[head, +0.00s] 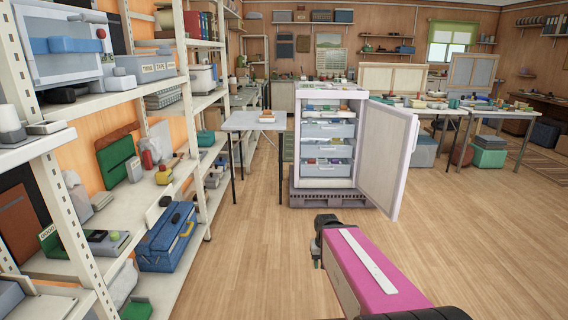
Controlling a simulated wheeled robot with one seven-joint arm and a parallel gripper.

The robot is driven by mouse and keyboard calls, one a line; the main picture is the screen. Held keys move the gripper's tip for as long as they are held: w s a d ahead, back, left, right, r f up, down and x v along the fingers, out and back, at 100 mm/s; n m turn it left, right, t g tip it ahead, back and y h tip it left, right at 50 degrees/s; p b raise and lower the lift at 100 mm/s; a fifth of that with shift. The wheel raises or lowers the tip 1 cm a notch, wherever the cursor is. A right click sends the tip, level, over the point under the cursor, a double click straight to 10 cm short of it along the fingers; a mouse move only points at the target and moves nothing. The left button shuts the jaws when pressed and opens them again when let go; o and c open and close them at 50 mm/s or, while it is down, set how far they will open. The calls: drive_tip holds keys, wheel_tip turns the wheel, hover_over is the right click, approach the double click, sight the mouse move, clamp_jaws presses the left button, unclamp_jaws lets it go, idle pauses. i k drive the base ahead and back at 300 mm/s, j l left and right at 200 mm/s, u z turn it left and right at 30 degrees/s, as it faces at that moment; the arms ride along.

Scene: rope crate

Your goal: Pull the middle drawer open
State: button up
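A white upright cabinet (297,115) stands on a dark pallet ahead of me, its door (386,150) swung open to the right. Inside are pale grey-blue drawers with small coloured items showing above their fronts. The middle drawer (327,152) lies between an upper drawer (327,131) and a lower drawer (325,170). The drawer fronts look about in line with each other, inside the cabinet. My gripper (317,258) is in the foreground, well short of the cabinet and below it in the picture. Its fingers are small and dark, and I cannot see whether they are apart.
A small grey table (252,122) stands close to the cabinet's left side. Tall loaded shelves (130,195) line the left. A blue toolbox (167,238) sits on a low shelf. Workbenches (500,113) stand at the right. The wood floor (255,250) before the cabinet is clear.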

sight(308, 151)
drive_tip(key=i, duration=0.8)
drive_tip(key=i+j+z, duration=0.1)
drive_tip(key=i, duration=0.7)
drive_tip(key=i+j, duration=0.15)
drive_tip(key=i, duration=0.7)
drive_tip(key=i+j+z, duration=0.1)
drive_tip(key=i, duration=0.7)
